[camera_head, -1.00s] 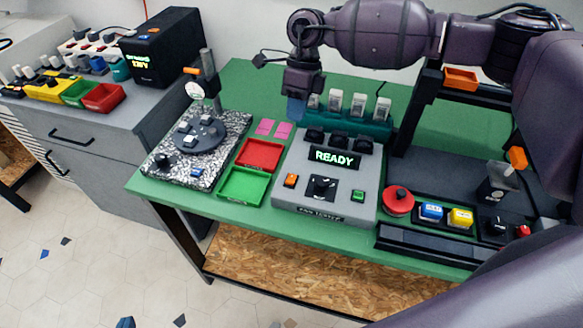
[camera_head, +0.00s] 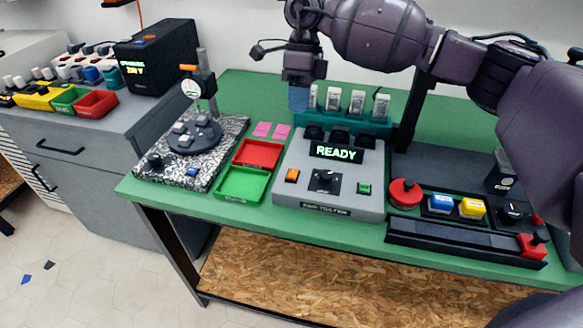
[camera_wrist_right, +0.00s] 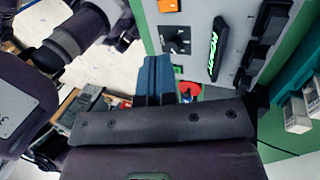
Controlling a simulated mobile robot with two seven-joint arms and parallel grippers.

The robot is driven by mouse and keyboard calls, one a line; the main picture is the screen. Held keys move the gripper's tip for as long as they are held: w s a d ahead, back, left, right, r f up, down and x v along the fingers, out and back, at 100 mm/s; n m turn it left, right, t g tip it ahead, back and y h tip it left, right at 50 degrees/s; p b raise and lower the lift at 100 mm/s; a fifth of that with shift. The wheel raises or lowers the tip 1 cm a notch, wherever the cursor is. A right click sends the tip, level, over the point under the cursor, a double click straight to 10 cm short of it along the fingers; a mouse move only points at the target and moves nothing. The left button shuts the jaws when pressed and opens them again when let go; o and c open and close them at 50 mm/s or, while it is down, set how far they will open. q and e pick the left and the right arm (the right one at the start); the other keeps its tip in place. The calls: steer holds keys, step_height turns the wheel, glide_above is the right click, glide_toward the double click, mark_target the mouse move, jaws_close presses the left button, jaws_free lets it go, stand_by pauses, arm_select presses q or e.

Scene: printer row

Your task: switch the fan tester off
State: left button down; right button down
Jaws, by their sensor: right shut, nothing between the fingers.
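The fan tester (camera_head: 288,153) is a grey box on the green table, with a lit display (camera_head: 336,153) reading READY. Its sloped front has an orange button (camera_head: 292,176) at left, a black knob (camera_head: 325,177) in the middle and a green button (camera_head: 364,188) at right. My right gripper (camera_head: 298,99) has blue fingers, shut and empty, in front of the tester's back left corner in the picture. In the right wrist view its fingers (camera_wrist_right: 155,78) point beside the tester's grey face (camera_wrist_right: 199,40). I see no contact. My left gripper is not in view.
A red tray (camera_head: 258,153) and green tray (camera_head: 242,184) lie left of the tester. A dial gauge stand (camera_head: 205,85) stands farther left. A teal rack (camera_head: 372,126) is behind the tester. A red mushroom button (camera_head: 405,193) and other buttons are at right.

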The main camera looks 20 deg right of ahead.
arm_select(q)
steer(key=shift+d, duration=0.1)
arm_select(e)
glide_toward(291, 176)
steer(key=x, duration=0.6)
steer(key=shift+s, duration=0.15)
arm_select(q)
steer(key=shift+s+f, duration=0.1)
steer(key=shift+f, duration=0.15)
arm_select(e)
steer(key=shift+s+a+f, duration=0.2)
steer(key=shift+f, duration=0.45)
steer(key=shift+s+a+f, duration=0.1)
steer(key=shift+s+f, duration=0.05)
steer(key=shift+f, duration=0.1)
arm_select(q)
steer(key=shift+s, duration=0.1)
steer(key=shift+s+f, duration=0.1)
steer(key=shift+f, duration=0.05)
